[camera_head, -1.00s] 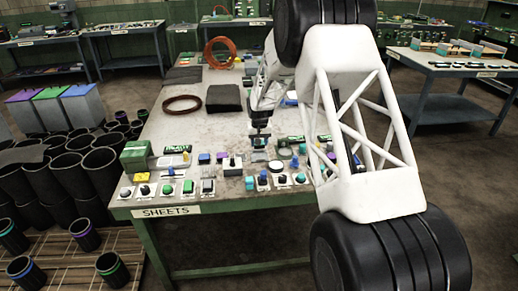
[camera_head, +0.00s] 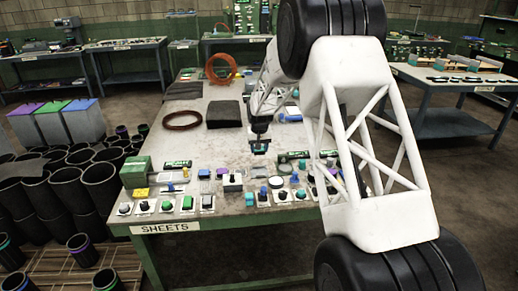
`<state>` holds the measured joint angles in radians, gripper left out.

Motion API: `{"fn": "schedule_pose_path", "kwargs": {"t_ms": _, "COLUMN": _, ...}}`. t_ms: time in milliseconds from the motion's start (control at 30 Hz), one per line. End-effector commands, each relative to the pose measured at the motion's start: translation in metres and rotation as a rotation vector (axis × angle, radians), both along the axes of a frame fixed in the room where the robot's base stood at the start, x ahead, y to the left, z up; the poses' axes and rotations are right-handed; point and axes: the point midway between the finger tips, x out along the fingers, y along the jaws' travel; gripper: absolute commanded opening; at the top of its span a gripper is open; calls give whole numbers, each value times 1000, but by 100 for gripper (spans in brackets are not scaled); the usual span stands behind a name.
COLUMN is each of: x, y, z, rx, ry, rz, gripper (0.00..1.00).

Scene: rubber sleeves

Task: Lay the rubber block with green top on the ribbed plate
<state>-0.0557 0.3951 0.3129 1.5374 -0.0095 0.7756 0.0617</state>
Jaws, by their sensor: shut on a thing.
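My gripper (camera_head: 260,148) hangs above the middle of the table, behind the front rows of small parts. It is shut on a small block (camera_head: 260,151), which shows as a teal-green and dark patch between the fingers. The block appears held clear of the tabletop. The fingers hide most of it, so its top and tilt are unclear.
The table (camera_head: 180,148) carries several small knobs and blocks along its front edge. A green machine (camera_head: 135,172) stands at the front left. Bare tabletop surrounds the sheet stack.

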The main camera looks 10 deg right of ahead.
Motion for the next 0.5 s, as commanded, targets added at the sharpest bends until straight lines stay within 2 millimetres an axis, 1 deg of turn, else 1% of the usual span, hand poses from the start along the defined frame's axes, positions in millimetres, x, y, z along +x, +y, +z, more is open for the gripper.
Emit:
{"fn": "schedule_pose_path", "kwargs": {"t_ms": 167, "x": -1, "y": 2, "z": 0, "rx": 0, "ry": 0, "rz": 0, "gripper": 27}}
{"fn": "schedule_pose_path", "kwargs": {"t_ms": 267, "x": -5, "y": 7, "z": 0, "rx": 0, "ry": 0, "rz": 0, "gripper": 27}}
{"fn": "schedule_pose_path", "kwargs": {"t_ms": 367, "x": -14, "y": 16, "z": -2, "rx": 0, "ry": 1, "rz": 0, "gripper": 27}}
{"fn": "schedule_pose_path", "kwargs": {"t_ms": 500, "x": -32, "y": 36, "z": -4, "rx": 1, "ry": 0, "rz": -4, "gripper": 27}}
